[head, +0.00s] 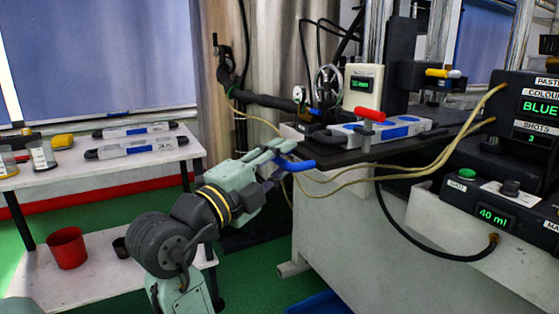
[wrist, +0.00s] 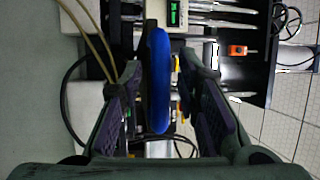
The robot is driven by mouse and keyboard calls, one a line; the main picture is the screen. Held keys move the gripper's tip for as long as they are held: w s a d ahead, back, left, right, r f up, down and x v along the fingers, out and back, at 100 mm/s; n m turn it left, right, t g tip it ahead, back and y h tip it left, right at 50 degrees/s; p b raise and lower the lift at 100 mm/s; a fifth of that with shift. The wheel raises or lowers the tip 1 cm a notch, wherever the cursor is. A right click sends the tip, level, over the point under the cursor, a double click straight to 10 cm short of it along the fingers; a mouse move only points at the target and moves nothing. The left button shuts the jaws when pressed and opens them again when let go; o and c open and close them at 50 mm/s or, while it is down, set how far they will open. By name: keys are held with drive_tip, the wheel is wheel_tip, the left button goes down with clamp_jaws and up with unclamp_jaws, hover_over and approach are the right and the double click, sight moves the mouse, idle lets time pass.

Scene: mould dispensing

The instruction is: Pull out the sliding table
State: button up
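The sliding table (head: 345,152) is a dark flat plate on the white machine, right of centre in the head view. A blue handle (head: 297,165) is at its near left end. A white and blue mould (head: 400,128) with a red-handled clamp (head: 370,115) lies on the table. My gripper (head: 280,158) is at the handle. In the wrist view the blue handle (wrist: 159,80) stands between the two fingers of my gripper (wrist: 160,100), with visible gaps on both sides. The fingers are open around it and not closed on it.
Yellowish hoses (head: 400,165) loop in front of the table. A white shelf (head: 110,168) at left carries two more moulds (head: 140,146) and jars; a red cup (head: 66,247) stands on its lower level. The control box (head: 490,210) is at right. Green floor (head: 260,270) shows below the handle.

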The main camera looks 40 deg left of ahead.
drive_tip(key=shift+s, duration=0.1)
drive_tip(key=s+f, duration=0.2)
drive_tip(key=s, duration=0.9)
drive_tip(key=shift+s+d, duration=0.3)
drive_tip(key=shift+r, duration=0.1)
